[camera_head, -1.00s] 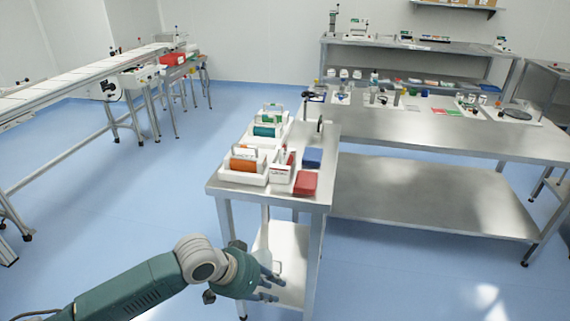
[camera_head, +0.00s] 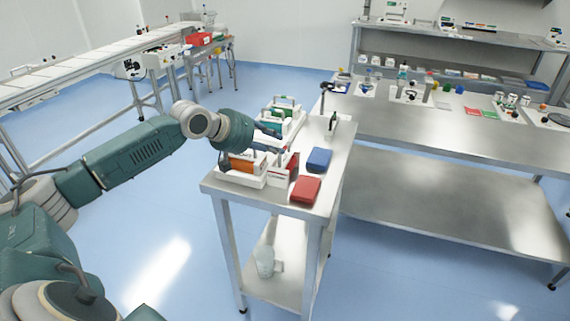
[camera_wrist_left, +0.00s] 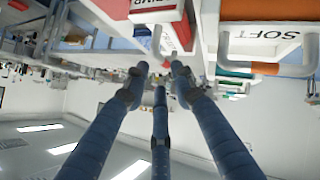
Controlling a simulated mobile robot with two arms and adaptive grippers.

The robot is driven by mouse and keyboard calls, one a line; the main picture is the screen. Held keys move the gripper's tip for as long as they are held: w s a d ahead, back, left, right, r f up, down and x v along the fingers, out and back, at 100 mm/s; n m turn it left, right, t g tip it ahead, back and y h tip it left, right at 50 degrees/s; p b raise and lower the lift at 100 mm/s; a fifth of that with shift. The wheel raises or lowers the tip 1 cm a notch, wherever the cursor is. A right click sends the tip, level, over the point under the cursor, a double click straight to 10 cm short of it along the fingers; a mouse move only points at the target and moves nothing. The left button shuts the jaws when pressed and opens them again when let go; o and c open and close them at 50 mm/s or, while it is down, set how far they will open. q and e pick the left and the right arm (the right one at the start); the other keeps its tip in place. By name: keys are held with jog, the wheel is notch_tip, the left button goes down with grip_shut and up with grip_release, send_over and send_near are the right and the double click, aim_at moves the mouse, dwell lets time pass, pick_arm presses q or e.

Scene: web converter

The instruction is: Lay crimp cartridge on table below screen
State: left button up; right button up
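My left gripper (camera_head: 280,143) is above the small metal cart, over the white carriers at its near end. In the left wrist view its three blue fingers (camera_wrist_left: 160,78) are spread, with nothing held between them. A white carrier (camera_head: 243,178) with an orange roll (camera_head: 243,164) is just below the hand. A white box with a red part (camera_head: 283,173) stands beside it. The wrist view shows a carrier lettered SOFT (camera_wrist_left: 262,38) and a white labelled box (camera_wrist_left: 156,10) near the fingertips. My right gripper is out of view.
A red box (camera_head: 305,190) and a blue box (camera_head: 319,160) lie on the cart (camera_head: 262,196). Another carrier (camera_head: 276,121) stands farther back. A long steel table (camera_head: 420,135) is to the right. A conveyor (camera_head: 90,66) runs along the left. I cannot make out a screen.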

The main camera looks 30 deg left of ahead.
aim_at(285, 148)
pick_arm(q)
jog(key=p+x, duration=0.1)
jog(key=x, duration=0.2)
jog(key=shift+w, duration=0.2)
jog(key=p+x, duration=0.1)
jog(key=x, duration=0.1)
jog(key=shift+w+f, duration=0.15)
jog(key=shift+f, duration=0.1)
jog(key=shift+w+f, duration=0.15)
jog(key=shift+f, duration=0.05)
jog(key=shift+d, duration=0.1)
jog(key=shift+c, duration=1.3)
grip_shut()
jog(key=shift+r, duration=0.15)
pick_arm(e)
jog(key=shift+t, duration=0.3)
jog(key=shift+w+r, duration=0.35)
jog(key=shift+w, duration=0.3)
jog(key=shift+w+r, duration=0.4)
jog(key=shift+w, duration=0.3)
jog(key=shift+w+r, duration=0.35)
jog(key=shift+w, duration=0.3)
